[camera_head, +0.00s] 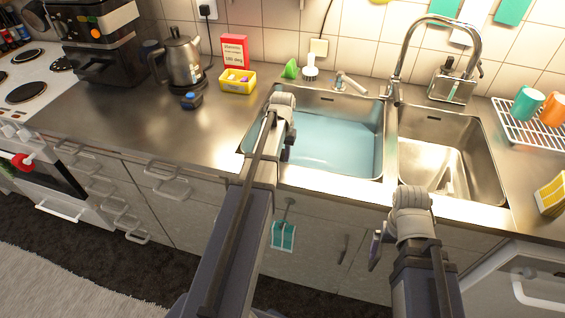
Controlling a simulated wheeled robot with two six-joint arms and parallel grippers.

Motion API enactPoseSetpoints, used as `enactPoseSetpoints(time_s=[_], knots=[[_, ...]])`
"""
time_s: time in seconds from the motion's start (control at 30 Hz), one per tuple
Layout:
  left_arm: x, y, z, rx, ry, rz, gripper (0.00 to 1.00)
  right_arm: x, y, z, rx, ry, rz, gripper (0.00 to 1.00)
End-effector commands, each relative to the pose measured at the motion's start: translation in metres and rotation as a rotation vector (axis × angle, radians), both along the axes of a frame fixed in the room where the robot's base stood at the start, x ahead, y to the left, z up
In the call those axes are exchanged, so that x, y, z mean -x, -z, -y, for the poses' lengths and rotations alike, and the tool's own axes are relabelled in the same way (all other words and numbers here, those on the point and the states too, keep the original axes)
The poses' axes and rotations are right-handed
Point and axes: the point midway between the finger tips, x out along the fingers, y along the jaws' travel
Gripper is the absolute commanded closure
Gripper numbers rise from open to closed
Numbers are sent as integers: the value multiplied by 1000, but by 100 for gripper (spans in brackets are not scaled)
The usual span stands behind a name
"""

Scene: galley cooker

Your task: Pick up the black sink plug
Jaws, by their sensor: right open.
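My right gripper (377,250) is open and empty, low in front of the cupboard doors, below the counter edge. My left gripper (287,148) hangs over the left side of the water basin. It is small and dark there, and its jaws cannot be read.
A tall curved tap (400,60) rises behind the basins. A kettle (182,60), a yellow tray (238,82) and a small dark blue item (192,100) stand on the left counter. A dish rack (530,128) with mugs is at right. The left counter front is clear.

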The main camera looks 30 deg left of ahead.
Motion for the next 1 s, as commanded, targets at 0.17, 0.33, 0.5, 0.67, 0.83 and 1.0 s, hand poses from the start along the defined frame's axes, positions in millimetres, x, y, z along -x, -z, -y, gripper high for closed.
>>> enactPoseSetpoints(time_s=[0.17,0.33,0.5,0.67,0.83,1.0], knots=[[0,0,0,0,0,0,100,0,0,0,0,0,0,4],[0,0,0,0,0,0,100,0,0,0,0,0,0,4],[0,0,0,0,0,0,100,0,0,0,0,0,0,4],[0,-1,0,0,0,0,100,0,-1,0,0,0,0,4],[0,-9,0,0,0,0,100,0,-9,0,0,0,0,4],[0,-27,0,0,0,0,100,0,-27,0,0,0,0,4]])
